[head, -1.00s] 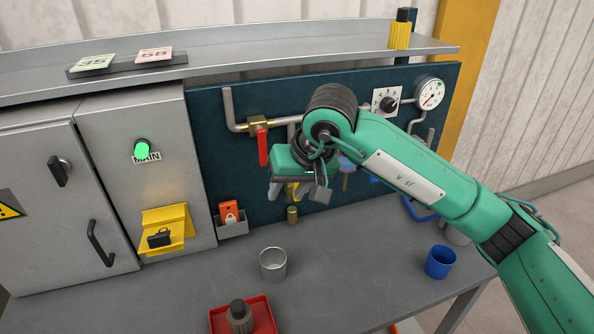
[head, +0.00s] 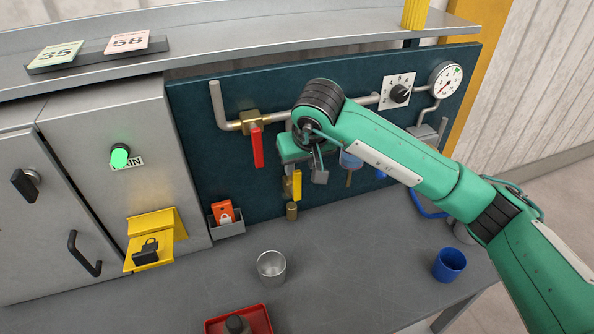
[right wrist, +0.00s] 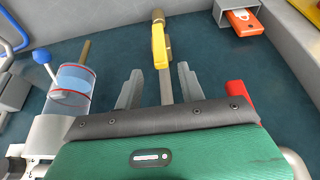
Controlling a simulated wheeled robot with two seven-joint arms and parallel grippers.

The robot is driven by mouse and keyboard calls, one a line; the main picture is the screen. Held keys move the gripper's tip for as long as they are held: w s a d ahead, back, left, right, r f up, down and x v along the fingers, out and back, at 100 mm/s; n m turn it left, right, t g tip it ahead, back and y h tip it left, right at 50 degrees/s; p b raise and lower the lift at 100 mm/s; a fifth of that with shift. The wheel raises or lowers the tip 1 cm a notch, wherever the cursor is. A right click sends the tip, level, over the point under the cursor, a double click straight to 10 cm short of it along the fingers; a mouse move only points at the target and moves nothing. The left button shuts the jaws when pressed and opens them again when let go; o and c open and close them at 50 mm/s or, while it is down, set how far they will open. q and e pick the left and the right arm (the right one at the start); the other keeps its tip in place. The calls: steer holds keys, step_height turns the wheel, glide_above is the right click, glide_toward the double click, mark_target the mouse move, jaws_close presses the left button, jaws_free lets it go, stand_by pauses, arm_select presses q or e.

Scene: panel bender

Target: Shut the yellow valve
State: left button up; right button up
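The yellow valve (head: 292,186) has a small yellow lever on a vertical pipe low on the teal board, above a brass end piece. In the right wrist view the yellow lever (right wrist: 159,47) lies along the pipe. My right gripper (right wrist: 159,84) is open there, its two grey fingers on either side of the pipe with gaps, and the lever is just beyond their tips. My left gripper is not in view.
A red-handled valve (head: 257,146) is left of my right gripper. A gauge (head: 445,79) and selector knob (head: 400,93) are at upper right. A metal cup (head: 271,266) and blue cup (head: 449,264) stand on the bench.

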mark_target(298, 173)
steer(key=p+x, duration=0.1)
steer(key=x, duration=0.4)
steer(key=shift+f+p, duration=0.15)
steer(key=shift+p, duration=0.2)
steer(key=shift+w+a+f, duration=0.1)
steer(key=shift+w+f, duration=0.2)
steer(key=shift+f, duration=0.4)
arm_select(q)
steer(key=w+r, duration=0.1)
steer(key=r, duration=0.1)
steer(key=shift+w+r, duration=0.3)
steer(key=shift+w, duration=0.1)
arm_select(e)
jaws_close()
